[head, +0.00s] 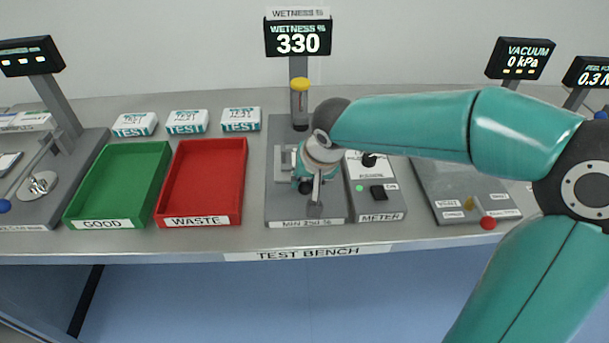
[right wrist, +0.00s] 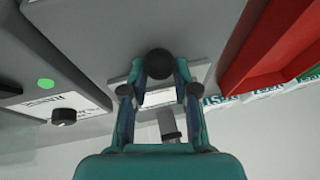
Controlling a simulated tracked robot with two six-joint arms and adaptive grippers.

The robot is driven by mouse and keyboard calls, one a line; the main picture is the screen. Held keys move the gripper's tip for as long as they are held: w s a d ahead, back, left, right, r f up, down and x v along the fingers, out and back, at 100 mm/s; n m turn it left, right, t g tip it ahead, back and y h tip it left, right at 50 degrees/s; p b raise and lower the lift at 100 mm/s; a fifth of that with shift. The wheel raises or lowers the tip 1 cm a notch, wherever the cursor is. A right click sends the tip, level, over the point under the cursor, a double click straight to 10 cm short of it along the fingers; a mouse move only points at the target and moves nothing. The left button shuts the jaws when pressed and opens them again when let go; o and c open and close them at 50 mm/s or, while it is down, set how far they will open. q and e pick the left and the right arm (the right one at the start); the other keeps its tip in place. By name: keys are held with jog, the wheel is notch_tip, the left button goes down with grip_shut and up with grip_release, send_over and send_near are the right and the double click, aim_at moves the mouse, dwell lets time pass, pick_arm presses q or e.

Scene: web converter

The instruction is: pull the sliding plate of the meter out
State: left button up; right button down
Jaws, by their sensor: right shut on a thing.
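The wetness meter has a grey base (head: 280,200) marked "MIN 250 %" and a display (head: 298,38) reading 330. My right gripper (head: 306,182) is low over this base. In the right wrist view, my right gripper (right wrist: 159,80) is shut on a dark round knob (right wrist: 158,63) at the edge of the light grey sliding plate (right wrist: 201,70). A white patch (right wrist: 160,97) shows on the plate between the fingers. In the head view my wrist hides most of the plate, so how far out it stands cannot be told. My left gripper is not in view.
A red WASTE tray (head: 205,180) stands left of the meter, with a green GOOD tray (head: 120,185) beyond it. A METER control box (head: 376,205) stands close on the right. White TEST boxes (head: 187,122) are behind the trays. The bench's front edge (head: 310,250) is close ahead of the base.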

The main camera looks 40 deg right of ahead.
aim_at(304, 207)
jog(key=s+a, duration=0.1)
jog(key=s+a+b, duration=0.1)
jog(key=s, duration=0.1)
jog(key=s+a+b, duration=0.1)
jog(key=s, duration=0.1)
jog(key=shift+s+a, duration=0.15)
jog(key=shift+s, duration=0.05)
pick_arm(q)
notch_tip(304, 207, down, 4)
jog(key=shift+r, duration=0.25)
pick_arm(e)
jog(key=c, duration=0.9)
grip_release()
jog(key=v, duration=1.2)
jog(key=shift+w, duration=0.1)
